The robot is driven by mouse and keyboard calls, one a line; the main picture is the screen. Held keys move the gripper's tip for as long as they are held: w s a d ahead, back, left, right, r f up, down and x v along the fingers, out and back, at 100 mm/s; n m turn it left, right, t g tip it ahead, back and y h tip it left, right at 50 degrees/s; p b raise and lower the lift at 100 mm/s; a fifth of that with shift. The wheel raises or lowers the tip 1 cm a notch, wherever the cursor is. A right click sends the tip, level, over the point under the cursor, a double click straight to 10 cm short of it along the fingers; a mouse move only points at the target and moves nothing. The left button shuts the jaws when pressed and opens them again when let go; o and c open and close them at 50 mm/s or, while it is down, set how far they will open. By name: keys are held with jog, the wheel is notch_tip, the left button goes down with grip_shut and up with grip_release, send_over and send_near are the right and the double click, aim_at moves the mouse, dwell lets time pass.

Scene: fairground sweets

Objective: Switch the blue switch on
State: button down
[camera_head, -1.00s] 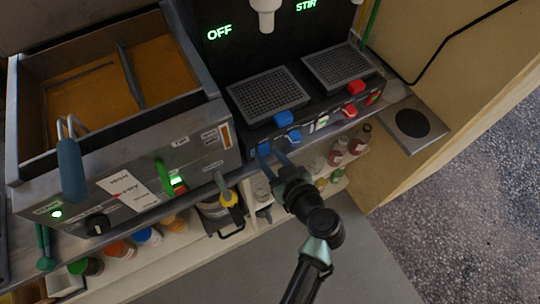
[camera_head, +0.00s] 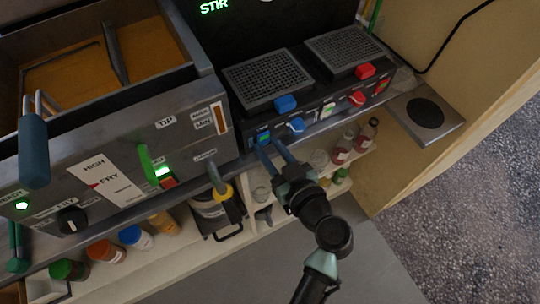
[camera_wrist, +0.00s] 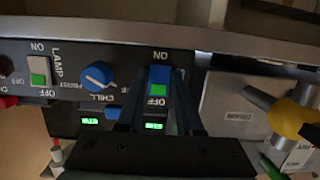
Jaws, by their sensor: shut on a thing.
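The blue switch (camera_wrist: 158,78) sits on the dark panel in the wrist view, between an ON label above and an OFF label below. Its green face shows. It also shows in the head view (camera_head: 264,135), partly hidden by a finger. My gripper (camera_head: 273,146) is shut on the switch, with one finger on either side of it. The display (camera_head: 214,6) above the left grille reads STIR in green. A small green display (camera_wrist: 155,126) is lit below the switch in the wrist view.
A blue knob (camera_wrist: 98,75) and a white lamp switch (camera_wrist: 40,72) are left of the blue switch in the wrist view. A yellow-collared tap handle (camera_head: 220,186) stands close to my gripper. A metal rail (camera_head: 330,120) runs along the panel's front.

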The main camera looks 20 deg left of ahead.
jog(key=shift+f+y+b, duration=0.3)
jog(key=shift+f+b, duration=0.05)
jog(key=shift+b, duration=0.55)
jog(key=shift+r+b, duration=0.25)
jog(key=shift+b, duration=0.05)
jog(key=c, duration=0.6)
grip_release()
jog(key=shift+o, duration=0.2)
jog(key=b+v, duration=0.1)
jog(key=v, duration=1.2)
jog(key=shift+f, duration=0.3)
